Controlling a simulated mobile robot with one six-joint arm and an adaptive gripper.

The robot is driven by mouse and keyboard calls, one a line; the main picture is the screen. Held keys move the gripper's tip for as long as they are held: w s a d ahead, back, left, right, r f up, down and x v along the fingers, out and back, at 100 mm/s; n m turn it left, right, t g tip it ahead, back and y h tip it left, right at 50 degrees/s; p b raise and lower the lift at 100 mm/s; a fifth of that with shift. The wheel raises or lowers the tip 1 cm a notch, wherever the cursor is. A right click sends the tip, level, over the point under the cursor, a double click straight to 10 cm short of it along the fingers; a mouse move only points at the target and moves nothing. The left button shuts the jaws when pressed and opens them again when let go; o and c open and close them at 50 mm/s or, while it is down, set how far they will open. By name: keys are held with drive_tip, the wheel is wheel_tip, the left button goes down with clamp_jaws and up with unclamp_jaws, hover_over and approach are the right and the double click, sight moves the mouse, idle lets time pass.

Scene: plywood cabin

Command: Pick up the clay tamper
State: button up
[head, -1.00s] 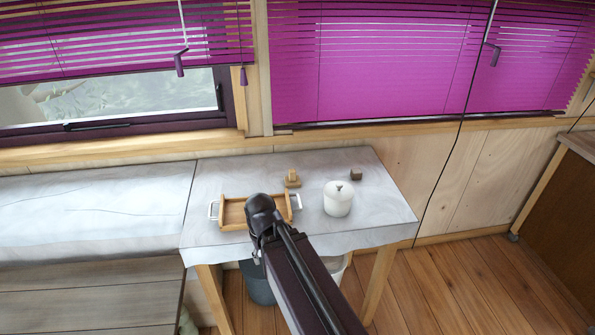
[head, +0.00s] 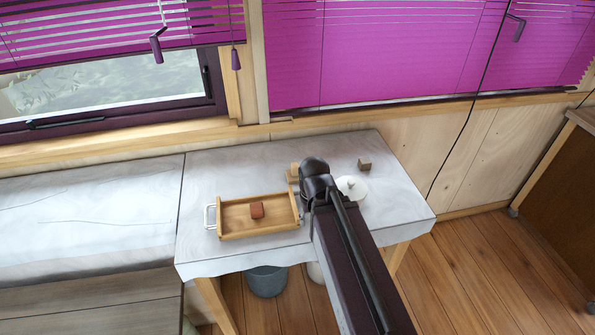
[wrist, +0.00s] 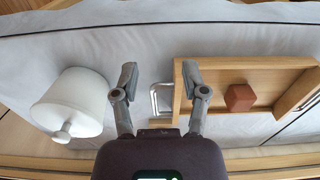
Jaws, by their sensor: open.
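A small reddish-brown, clay-coloured block (head: 257,210), which looks like the clay tamper, sits inside a wooden tray (head: 230,236) on the cloth-covered table. It also shows in the wrist view (wrist: 239,98), right of my gripper. My gripper (wrist: 159,78) is open and empty, with its fingers spread above the table between the tray and a white lidded pot (wrist: 78,98). Its right finger overlaps the tray's near end and handle in the picture. In the head view my arm hides the fingers and part of the pot (head: 352,186).
A small wooden item (head: 293,173) stands behind the tray, partly hidden by my arm. A dark brown cube (head: 364,164) sits near the table's back right. The tray has metal handles (head: 209,216). A grey bucket (head: 266,281) stands under the table (head: 400,218).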

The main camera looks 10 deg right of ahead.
drive_tip(key=shift+d, duration=0.2)
drive_tip(key=o, duration=0.3)
drive_tip(key=shift+w+d, duration=0.1)
drive_tip(key=shift+w, duration=0.1)
drive_tip(key=t+p, duration=0.5)
drive_tip(key=p, duration=0.2)
approach(295, 164)
wheel_tip(295, 164, up, 3)
drive_tip(key=shift+s+d+r, duration=0.15)
drive_tip(key=shift+s, duration=0.3)
drive_tip(key=shift+b, duration=0.35)
drive_tip(key=shift+g, duration=0.3)
drive_tip(key=b+x, duration=0.7)
drive_tip(key=x, duration=0.1)
drive_tip(key=shift+w+f+b, duration=0.15)
drive_tip(key=shift+f+b, duration=0.1)
drive_tip(key=shift+b, duration=0.1)
drive_tip(key=shift+b+x, duration=2.45)
drive_tip(key=shift+x, duration=0.2)
